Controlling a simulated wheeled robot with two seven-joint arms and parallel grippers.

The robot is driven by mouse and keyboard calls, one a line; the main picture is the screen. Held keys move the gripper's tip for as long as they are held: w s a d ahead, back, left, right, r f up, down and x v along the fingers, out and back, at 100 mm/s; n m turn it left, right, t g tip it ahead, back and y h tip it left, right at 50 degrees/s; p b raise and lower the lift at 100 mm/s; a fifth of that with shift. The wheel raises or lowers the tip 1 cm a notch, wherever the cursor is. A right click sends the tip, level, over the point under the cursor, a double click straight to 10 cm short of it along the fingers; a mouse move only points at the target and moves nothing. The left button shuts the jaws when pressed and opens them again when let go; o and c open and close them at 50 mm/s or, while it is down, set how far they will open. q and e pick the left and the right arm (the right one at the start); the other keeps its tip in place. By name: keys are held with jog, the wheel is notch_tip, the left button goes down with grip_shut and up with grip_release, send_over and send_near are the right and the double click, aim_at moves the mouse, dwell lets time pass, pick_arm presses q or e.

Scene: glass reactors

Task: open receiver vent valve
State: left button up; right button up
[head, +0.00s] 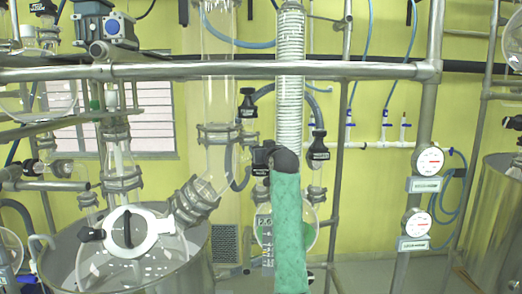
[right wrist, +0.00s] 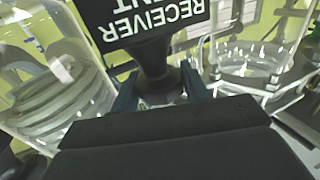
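The receiver vent valve's black handle (right wrist: 158,72), with a white-lettered label reading RECEIVER and part of VENT upside down, fills the top of the right wrist view. My right gripper (right wrist: 160,88) has its two dark fingers on either side of the handle's stem. Whether both fingers press on it is unclear. In the head view my right arm, in a green sleeve, rises from the bottom centre. Its dark end covers part of a black valve (head: 262,155) beside the ribbed column. My left gripper is not in view.
A horizontal steel rail (head: 160,70) crosses in front of the glassware. A round receiver flask (head: 308,232) is partly behind my sleeve. Other black-handled valves (head: 247,103) (head: 318,150) are close by. A large reactor vessel (head: 190,250) stands at lower left; gauges (head: 428,160) are at right.

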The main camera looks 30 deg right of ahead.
jog(key=shift+o, duration=1.2)
jog(key=shift+m+h, duration=0.4)
jog(key=shift+h, duration=0.2)
jog(key=shift+m+g+h+p, duration=0.4)
jog(key=shift+m+g+h, duration=0.15)
jog(key=shift+h, duration=0.25)
jog(key=shift+m+g+h, duration=0.55)
jog(key=shift+m+h, duration=0.3)
jog(key=shift+h, duration=0.35)
jog(key=shift+m+g+h, duration=0.5)
jog(key=shift+m+h, duration=0.1)
jog(key=shift+h, duration=0.2)
jog(key=shift+f+m+g+h+b, duration=0.2)
jog(key=shift+m+g+h+b, duration=1)
jog(key=shift+m+g+h, duration=0.3)
jog(key=shift+r+m+g+h, duration=0.15)
jog(key=shift+m+g+h, duration=0.15)
jog(key=shift+g+h, duration=0.2)
